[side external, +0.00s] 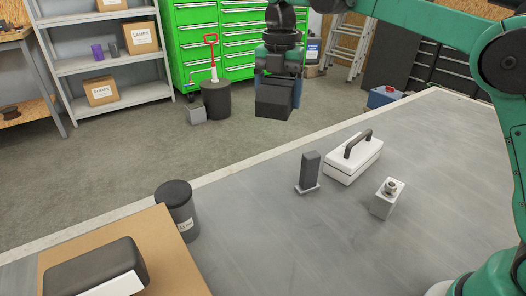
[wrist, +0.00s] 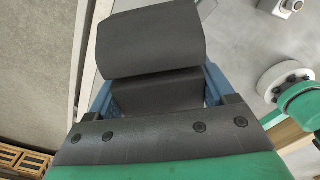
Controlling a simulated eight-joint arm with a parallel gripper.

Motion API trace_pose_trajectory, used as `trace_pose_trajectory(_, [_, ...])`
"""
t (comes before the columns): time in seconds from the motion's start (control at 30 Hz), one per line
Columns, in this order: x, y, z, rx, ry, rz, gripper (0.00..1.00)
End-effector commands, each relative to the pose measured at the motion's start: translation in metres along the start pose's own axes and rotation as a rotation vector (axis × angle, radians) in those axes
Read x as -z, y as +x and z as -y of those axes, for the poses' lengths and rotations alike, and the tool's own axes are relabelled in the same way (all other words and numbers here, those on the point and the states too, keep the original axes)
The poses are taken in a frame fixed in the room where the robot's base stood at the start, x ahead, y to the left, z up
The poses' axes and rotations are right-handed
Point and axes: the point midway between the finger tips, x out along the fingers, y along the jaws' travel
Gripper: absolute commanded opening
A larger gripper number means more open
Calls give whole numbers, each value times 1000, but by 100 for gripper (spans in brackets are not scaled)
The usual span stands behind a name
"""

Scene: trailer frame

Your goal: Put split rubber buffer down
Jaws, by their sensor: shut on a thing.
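A dark grey block, which I take to be the split rubber buffer (side external: 273,101), hangs in my gripper (side external: 279,88). In the side view it appears against the floor beyond the table's far edge. In the wrist view the buffer (wrist: 152,44) fills the space between the blue fingers of my gripper (wrist: 158,92), which are shut on it.
The grey table (side external: 262,235) carries an upright dark block on a base (side external: 310,171), a white case with a black handle (side external: 352,162), a small metal block (side external: 387,198), a dark canister (side external: 176,208) and a brown board (side external: 165,262) with a dark rounded block (side external: 90,268). The table's middle is clear.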

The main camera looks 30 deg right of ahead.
Motion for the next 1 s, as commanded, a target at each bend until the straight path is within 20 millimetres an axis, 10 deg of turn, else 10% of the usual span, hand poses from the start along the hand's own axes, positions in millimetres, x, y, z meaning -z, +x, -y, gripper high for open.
trace_pose_trajectory(0.37, [49,17,-35,0,-120,1,5])
trace_pose_trajectory(1.0, [48,159,-34,0,-118,1,5])
